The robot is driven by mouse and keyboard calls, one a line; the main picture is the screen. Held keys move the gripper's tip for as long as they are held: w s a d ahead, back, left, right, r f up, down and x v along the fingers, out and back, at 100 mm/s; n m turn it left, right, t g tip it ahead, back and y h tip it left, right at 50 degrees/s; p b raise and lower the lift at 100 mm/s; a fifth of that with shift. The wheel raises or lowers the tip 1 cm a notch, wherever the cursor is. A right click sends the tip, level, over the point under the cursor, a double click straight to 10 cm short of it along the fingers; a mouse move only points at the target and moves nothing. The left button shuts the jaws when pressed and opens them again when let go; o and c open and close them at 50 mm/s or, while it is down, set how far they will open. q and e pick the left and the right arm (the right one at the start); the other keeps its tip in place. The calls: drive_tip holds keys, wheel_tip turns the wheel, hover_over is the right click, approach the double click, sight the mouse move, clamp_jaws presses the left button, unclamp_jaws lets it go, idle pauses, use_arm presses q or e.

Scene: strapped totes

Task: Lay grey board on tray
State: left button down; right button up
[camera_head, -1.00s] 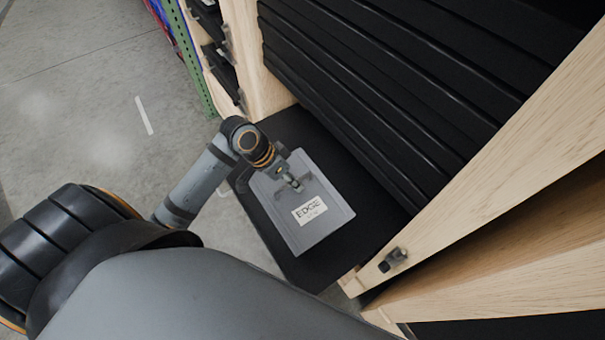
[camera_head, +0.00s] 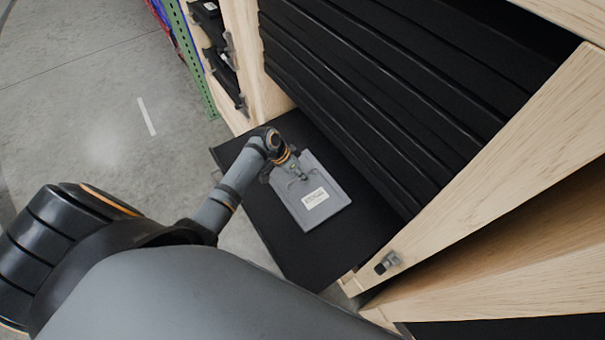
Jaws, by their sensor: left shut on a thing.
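The grey board (camera_head: 322,211) is a flat rectangle with a white label, seen from above over the black tray (camera_head: 281,243). The tray sticks out from the wooden rack. My left gripper (camera_head: 298,175) is shut on the board near its upper-left end. The board's outline lies within the tray's outline; I cannot tell whether it touches the tray surface. My right gripper is not in view.
Several black trays (camera_head: 370,100) are stacked in the wooden rack above and right of the pulled-out tray. A wooden post (camera_head: 490,165) with a small dark latch (camera_head: 387,262) stands at right. Concrete floor (camera_head: 90,110) is open at left. A green upright (camera_head: 190,60) stands at the back.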

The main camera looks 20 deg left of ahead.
use_arm(q)
drive_tip(key=c, duration=1.4)
unclamp_jaws()
drive_tip(key=shift+c, duration=0.2)
drive_tip(key=b+v, duration=0.1)
drive_tip(key=v, duration=1.1)
drive_tip(key=shift+a, duration=0.1)
drive_tip(key=shift+s, duration=0.1)
